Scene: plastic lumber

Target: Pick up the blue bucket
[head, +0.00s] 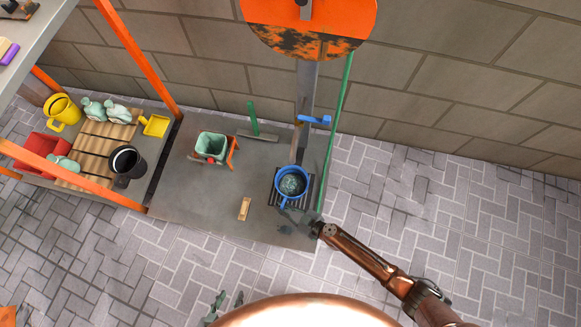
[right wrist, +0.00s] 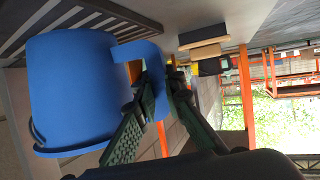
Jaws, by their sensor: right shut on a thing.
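The blue bucket (head: 291,184) is at the dark grate (head: 275,188) on the grey platform, with grey-green contents in its open top. Whether it touches the grate cannot be told. My right gripper (head: 298,214) is at its near side. In the right wrist view, the bucket (right wrist: 75,85) fills the left side, and my right gripper's fingers (right wrist: 162,90) are shut on its blue side handle (right wrist: 147,62). My left gripper (head: 227,301) shows only in part at the bottom of the head view; its fingers look apart and empty.
A green bucket (head: 212,146), a small wooden block (head: 245,209) and a green-handled broom (head: 253,118) are on the platform (head: 180,205). A post and green pole (head: 336,130) rise behind the blue bucket. Paving at right is clear.

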